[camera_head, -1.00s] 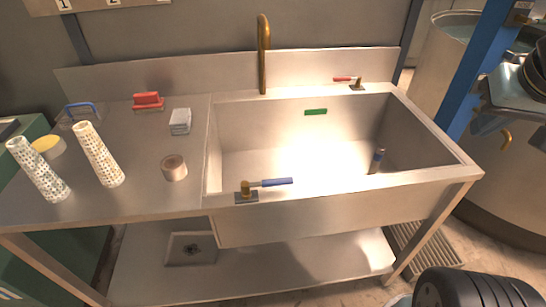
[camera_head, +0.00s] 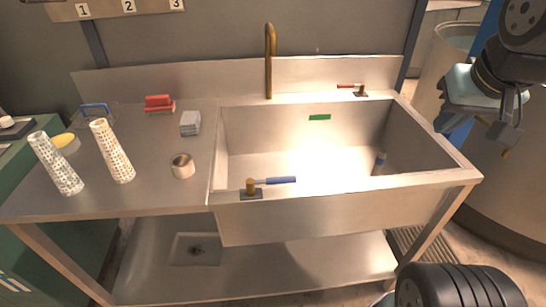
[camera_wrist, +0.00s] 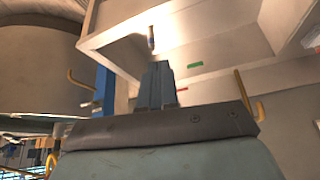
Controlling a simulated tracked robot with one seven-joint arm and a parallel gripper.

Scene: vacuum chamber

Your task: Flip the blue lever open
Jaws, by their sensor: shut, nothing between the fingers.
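The blue lever (camera_head: 281,180) sits on a brass valve (camera_head: 250,187) on the front rim of the sink. Its handle lies level, pointing right along the rim. My gripper (camera_head: 507,146) hangs at the right of the head view, well to the right of the sink and far from the lever. In the wrist view my gripper's fingers (camera_wrist: 158,72) are together, with nothing between them. I cannot make out the blue lever in the wrist view.
A red lever (camera_head: 348,86) sits on the sink's back right rim. A brass faucet (camera_head: 269,60) rises at the back. A blue-topped cylinder (camera_head: 380,161) stands in the sink. Two perforated tubes (camera_head: 112,151), a tape roll (camera_head: 183,166) and a red brush (camera_head: 159,103) occupy the left counter.

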